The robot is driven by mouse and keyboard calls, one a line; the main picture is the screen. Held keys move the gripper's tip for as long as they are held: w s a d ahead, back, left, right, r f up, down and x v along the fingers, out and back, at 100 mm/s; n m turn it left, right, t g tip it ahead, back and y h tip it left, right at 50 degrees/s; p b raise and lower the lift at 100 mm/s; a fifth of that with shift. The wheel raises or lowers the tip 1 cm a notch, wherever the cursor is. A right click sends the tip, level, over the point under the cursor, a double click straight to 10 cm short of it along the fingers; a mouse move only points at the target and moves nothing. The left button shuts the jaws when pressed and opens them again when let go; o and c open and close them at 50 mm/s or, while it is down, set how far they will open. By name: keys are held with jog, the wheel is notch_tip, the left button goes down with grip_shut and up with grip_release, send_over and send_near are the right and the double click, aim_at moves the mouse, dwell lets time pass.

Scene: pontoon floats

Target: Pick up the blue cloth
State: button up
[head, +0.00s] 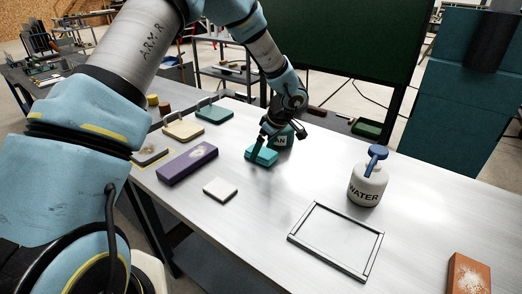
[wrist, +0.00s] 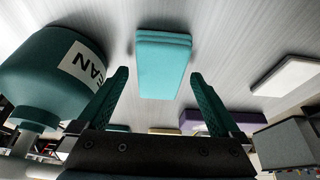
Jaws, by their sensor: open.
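The blue cloth (wrist: 163,65) is a folded, turquoise stack lying flat on the metal table. In the wrist view it lies ahead of and between the fingers of my gripper (wrist: 160,95), which are apart with nothing held. In the head view the cloth (head: 261,155) is at mid-table, with my gripper (head: 266,136) just above and close to it. I cannot tell whether a fingertip touches it.
A purple block (head: 187,164) and a white pad (head: 220,188) lie left of the cloth. A white WATER bottle (head: 367,180) stands at the right, near an empty black frame (head: 336,269). An orange block (head: 468,274) is at lower right. The table between cloth and frame is clear.

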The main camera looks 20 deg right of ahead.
jog(key=shift+w+a+f, duration=0.1)
jog(key=shift+f, duration=0.2)
jog(key=shift+f+b, duration=0.25)
jog(key=shift+b, duration=0.6)
dwell(0.4)
jog(key=shift+c, duration=0.2)
jog(key=c, duration=1.2)
